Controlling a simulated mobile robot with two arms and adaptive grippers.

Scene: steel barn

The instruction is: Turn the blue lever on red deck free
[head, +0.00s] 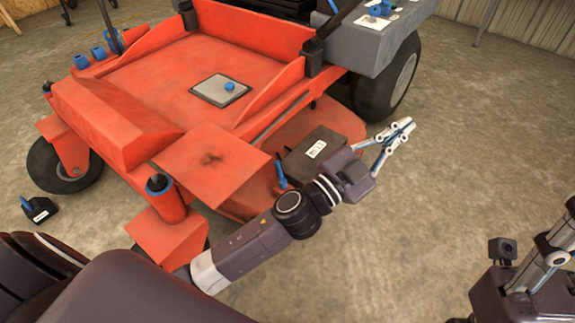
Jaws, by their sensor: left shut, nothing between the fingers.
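A blue lever (281,174) stands up at the edge of the red deck (290,122), close beside a black box (322,151) with a white label. My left arm passes just in front of the lever, and its lower end is partly hidden. My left gripper (402,131) is shut and empty, to the right of the deck and the lever, touching neither. My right gripper (548,258) is at the lower right edge, far from the lever. Its fingertips are cut off, so its opening cannot be told.
The red mower body (210,145) stands left of my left arm. A blue knob (229,87) sits on its grey plate. A rear wheel (395,80) stands beyond the gripper. A black block (39,210) with a blue lever lies on the floor. Open floor lies to the right.

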